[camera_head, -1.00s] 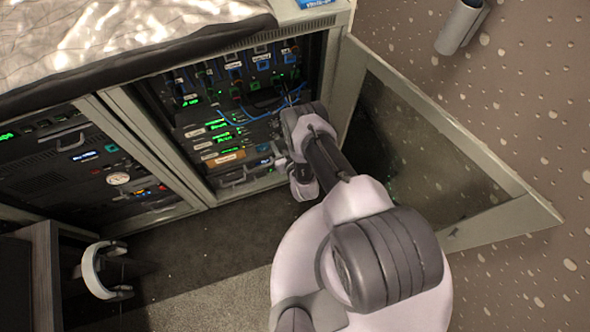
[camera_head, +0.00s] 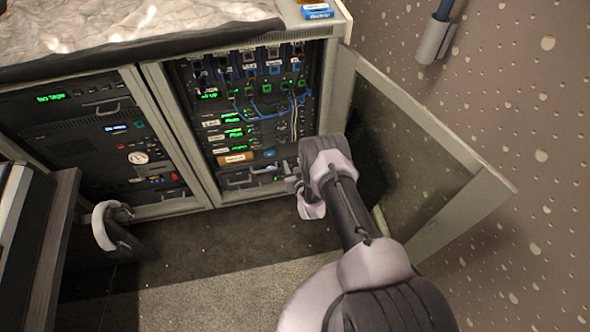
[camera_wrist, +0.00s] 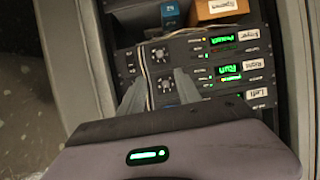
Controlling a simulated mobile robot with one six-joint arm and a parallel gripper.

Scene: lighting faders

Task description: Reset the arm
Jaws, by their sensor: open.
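My gripper (camera_wrist: 160,92) is open and empty in the wrist view, its two grey fingers pointing at the fronts of the rack units. In the head view my gripper (camera_head: 292,183) is small and partly hidden by my wrist, at the lower right of the open cabinet. The stacked rack units (camera_head: 230,131) have green lit displays and white labels. In the wrist view the rack units (camera_wrist: 205,62) appear upside down, with labels that seem to read Foyer, Right and Left. I cannot tell whether the fingers touch anything.
The cabinet's glass door (camera_head: 425,150) stands open at right, close to my arm. An orange labelled box (camera_head: 235,158) sits below the units. Blue cables (camera_head: 268,108) hang above. A second rack (camera_head: 90,130) and a dark desk (camera_head: 50,250) are at left. Carpet (camera_head: 190,260) in front is clear.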

